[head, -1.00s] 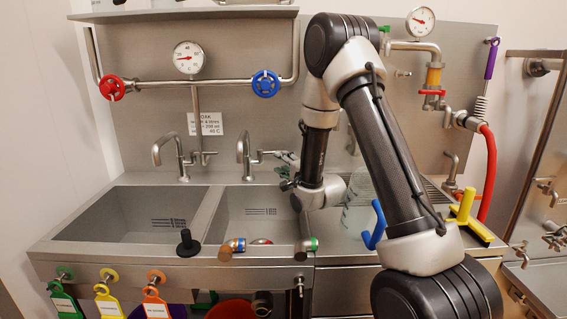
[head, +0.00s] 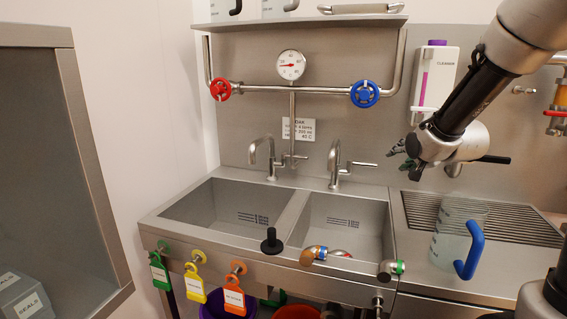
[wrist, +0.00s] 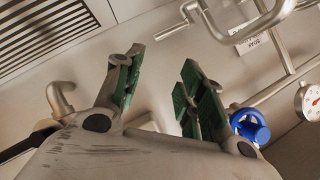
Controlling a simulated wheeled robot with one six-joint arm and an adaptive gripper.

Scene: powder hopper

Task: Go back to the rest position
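My gripper (head: 398,159) is in the air in front of the back panel, to the right of the right-hand tap, with my arm reaching in from the upper right. In the wrist view my gripper (wrist: 160,68) has its two green-padded fingers spread apart. Nothing shows between them. It is clear of the sink and the jug in the head view.
Below are the double sink (head: 300,215) and a clear jug (head: 447,238) with a blue handle on the ribbed drainer (head: 520,232). A cleaner bottle (head: 436,75) hangs behind my arm. A grey cabinet (head: 95,160) stands at left.

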